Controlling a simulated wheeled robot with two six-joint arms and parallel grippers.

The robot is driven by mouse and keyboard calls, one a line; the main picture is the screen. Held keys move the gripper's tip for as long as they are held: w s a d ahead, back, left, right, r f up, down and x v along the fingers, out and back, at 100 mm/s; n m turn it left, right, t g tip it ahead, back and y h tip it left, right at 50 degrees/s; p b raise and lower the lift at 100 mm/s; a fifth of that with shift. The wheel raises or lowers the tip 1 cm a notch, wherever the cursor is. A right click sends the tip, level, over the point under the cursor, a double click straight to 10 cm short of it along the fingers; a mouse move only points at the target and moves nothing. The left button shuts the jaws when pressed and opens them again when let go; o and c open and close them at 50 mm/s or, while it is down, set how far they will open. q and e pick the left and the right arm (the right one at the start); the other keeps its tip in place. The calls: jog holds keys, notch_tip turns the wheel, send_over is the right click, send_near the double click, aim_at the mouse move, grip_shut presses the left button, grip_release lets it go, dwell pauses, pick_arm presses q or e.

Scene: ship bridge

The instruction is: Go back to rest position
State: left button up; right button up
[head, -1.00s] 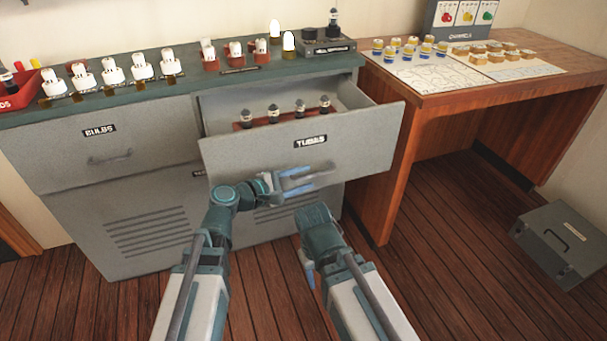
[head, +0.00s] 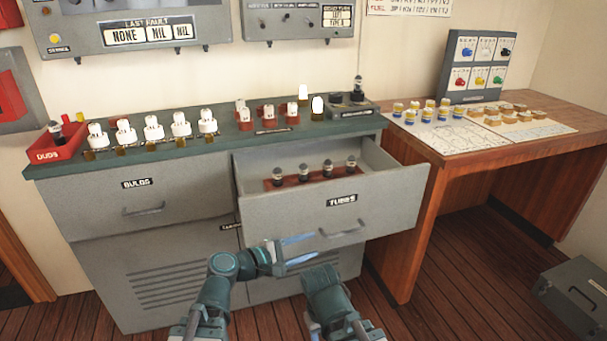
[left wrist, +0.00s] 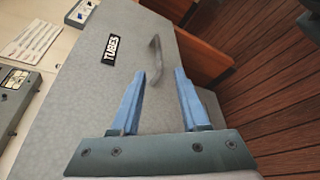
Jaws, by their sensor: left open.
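My left gripper (head: 306,249) is open and empty, just in front of the pulled-out TUBES drawer (head: 385,210). Its blue fingers lie left of and a little below the drawer handle (head: 345,229), apart from it. In the left wrist view the spread fingers (left wrist: 160,75) point toward the drawer front (left wrist: 90,95), with the handle (left wrist: 156,60) beyond them. My right arm is folded low in the middle of the head view; its gripper (head: 316,327) shows only as a small part at the bottom edge, so its opening cannot be judged.
The open drawer holds a red rack (head: 292,182) with several tubes. The grey cabinet's green top (head: 225,142) carries bulbs, sockets and a red DUDS tray (head: 52,152). A wooden desk (head: 470,168) stands at the right, a grey case (head: 575,290) on the floor beside it.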

pick_arm(q)
jog(key=s+a+f+m+g+y, duration=0.2)
jog(key=a+f+m+g+y, duration=0.15)
jog(key=f, duration=0.25)
jog(key=s+a+f+m+g+y, duration=0.2)
jog(key=s+a+f+m+y, duration=0.1)
jog(key=f+m, duration=0.3)
jog(key=s+a+f+m+g+y, duration=0.1)
jog(key=s+a+f+m+y, duration=0.15)
jog(key=a, duration=0.35)
jog(key=s+a+f+m+g+y, duration=0.1)
jog(key=s+a+f+g+y, duration=0.15)
jog(key=a, duration=0.35)
jog(key=s+d+m+y, duration=0.2)
jog(key=s+d+m, duration=0.3)
jog(key=d, duration=0.7)
notch_tip(320, 180, up, 28)
jog(key=p, duration=2.8)
jog(key=shift+s+a+r+n, duration=0.15)
jog(key=shift+a+r+n, duration=0.05)
jog(key=shift+a+n, duration=0.2)
jog(key=shift+f, duration=0.15)
